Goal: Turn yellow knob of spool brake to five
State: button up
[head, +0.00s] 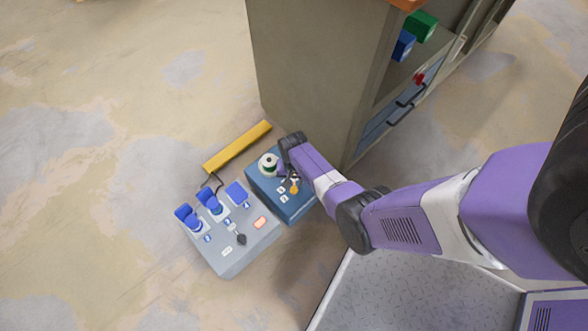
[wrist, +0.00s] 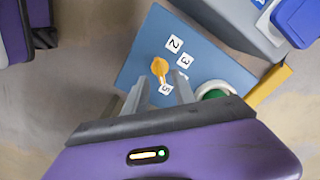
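The spool brake is a blue box (head: 290,209) on the floor, and its blue top fills the middle of the wrist view (wrist: 143,49). The yellow knob (wrist: 160,67) stands on that top; it also shows in the head view (head: 294,189). White labels 2 (wrist: 174,43), 3 (wrist: 184,61) and 5 (wrist: 166,89) lie around it. The knob's narrow end appears to reach toward the 5. My gripper (wrist: 159,88) is open, its fingers apart and empty, with the knob just beyond the tips. Whether the fingers touch it I cannot tell.
A white and green spool (head: 268,165) sits on the blue box. A yellow bar (head: 237,147) lies behind. A tall cabinet (head: 309,82) stands close behind my gripper. Open floor lies to the left.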

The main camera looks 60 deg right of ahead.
aim_at(294, 187)
jog(key=shift+r+p, duration=0.7)
jog(key=shift+r, duration=1.25)
